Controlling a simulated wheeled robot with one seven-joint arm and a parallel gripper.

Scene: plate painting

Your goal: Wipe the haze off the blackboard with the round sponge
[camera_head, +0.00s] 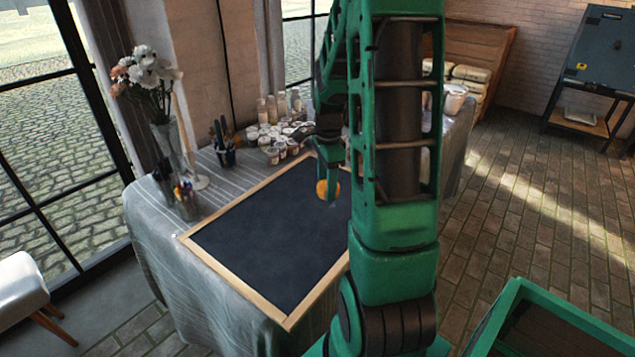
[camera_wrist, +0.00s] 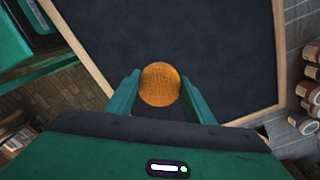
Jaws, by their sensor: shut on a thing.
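The blackboard (camera_head: 265,240) lies flat on the cloth-covered table, dark with a light wooden frame. A faint pale haze shows on its surface in the head view. The round orange sponge (camera_head: 322,189) is in my gripper (camera_head: 328,188), over the board's far right part. In the wrist view the sponge (camera_wrist: 160,85) sits between the two green fingers of my gripper (camera_wrist: 158,92), with the dark blackboard (camera_wrist: 190,35) behind it. My gripper is shut on the sponge. I cannot tell whether the sponge touches the board. My arm hides the board's right side in the head view.
Several paint jars (camera_head: 275,140) stand just behind the board's far edge; jars (camera_wrist: 312,90) also show at right in the wrist view. A flower vase (camera_head: 170,145), a brush cup (camera_head: 225,152) and a pencil holder (camera_head: 186,200) stand at the table's left.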

